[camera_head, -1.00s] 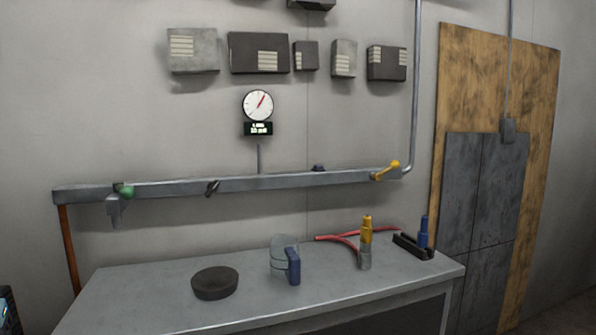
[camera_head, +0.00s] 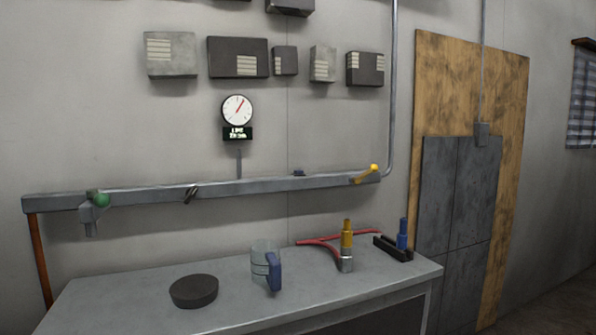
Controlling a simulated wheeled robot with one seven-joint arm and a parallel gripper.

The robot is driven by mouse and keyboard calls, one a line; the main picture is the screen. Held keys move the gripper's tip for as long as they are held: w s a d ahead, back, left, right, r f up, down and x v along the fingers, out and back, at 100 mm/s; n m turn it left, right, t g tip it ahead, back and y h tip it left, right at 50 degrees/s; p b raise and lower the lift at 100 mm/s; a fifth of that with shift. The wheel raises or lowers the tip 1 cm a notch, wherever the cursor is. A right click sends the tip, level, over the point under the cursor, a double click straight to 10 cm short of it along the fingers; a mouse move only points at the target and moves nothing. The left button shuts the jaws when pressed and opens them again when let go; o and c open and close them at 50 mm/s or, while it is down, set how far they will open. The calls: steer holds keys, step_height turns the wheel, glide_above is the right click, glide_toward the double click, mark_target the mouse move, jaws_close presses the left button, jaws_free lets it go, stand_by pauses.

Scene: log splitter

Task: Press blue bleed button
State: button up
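A small dark blue knob-like piece (camera_head: 299,173) sits on top of the grey wall rail (camera_head: 260,187), right of centre; it may be the bleed button, but it is too small to be sure. A round white gauge (camera_head: 237,109) with a red needle stands above the rail, with a small lit display (camera_head: 237,134) under it. The rail also carries a green knob (camera_head: 102,199) at the left, a small dark lever (camera_head: 191,193) and a yellow lever (camera_head: 365,174) at the right end. My gripper is not in view.
Several boxes hang above.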

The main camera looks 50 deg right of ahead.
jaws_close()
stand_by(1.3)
